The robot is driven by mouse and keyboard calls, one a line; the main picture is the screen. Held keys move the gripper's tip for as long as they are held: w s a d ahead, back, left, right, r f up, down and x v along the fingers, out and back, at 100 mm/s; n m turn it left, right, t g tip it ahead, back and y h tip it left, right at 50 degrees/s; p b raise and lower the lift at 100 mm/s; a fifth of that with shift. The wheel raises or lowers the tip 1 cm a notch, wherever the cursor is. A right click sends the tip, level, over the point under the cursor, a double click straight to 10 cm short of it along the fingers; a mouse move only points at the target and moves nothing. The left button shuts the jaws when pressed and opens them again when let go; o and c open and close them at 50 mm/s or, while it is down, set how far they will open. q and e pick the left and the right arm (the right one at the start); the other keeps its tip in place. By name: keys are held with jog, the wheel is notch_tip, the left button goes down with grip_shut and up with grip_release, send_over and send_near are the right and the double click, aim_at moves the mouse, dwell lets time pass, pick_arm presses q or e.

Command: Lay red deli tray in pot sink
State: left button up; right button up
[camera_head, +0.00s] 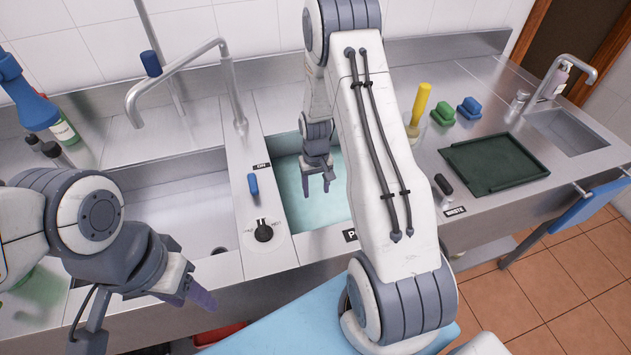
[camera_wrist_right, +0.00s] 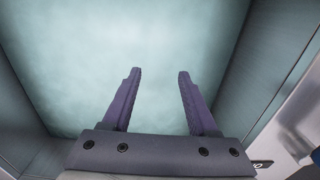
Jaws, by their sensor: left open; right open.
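The pot sink (camera_head: 285,213) is the middle basin, filled with cloudy teal water. Its label is partly covered by my right arm. My right gripper (camera_head: 317,188) hangs over this basin, open and empty. In the right wrist view, the two fingers (camera_wrist_right: 157,100) are apart with only murky water beyond them. No red tray shows in or on the water. A red object (camera_head: 220,335) shows in part below the counter front; I cannot tell whether it is the red deli tray. My left gripper (camera_head: 198,294) is open near the counter's front edge, with no object visible in it.
An empty steel basin (camera_head: 180,205) lies left of the pot sink. A faucet (camera_head: 180,70) arches over the back.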

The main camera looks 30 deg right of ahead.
jog(key=s+a+r+n, duration=0.2)
jog(key=s+a+r, duration=0.2)
jog(key=a+r, duration=0.45)
jog(key=s+a+r+n, duration=0.3)
jog(key=a+r, duration=0.5)
jog(key=a, duration=0.1)
jog(key=s+a+r+n, duration=0.2)
jog(key=s+a+r, duration=0.1)
jog(key=s, duration=0.5)
jog(key=s+a+r+n+y, duration=0.1)
jog(key=s+a+r+n, duration=0.2)
jog(key=s, duration=0.6)
jog(key=shift+s+a+r, duration=0.25)
jog(key=shift+s+a, duration=0.05)
jog(key=shift+a, duration=0.5)
jog(key=shift+c, duration=0.7)
jog(key=shift+d, duration=0.1)
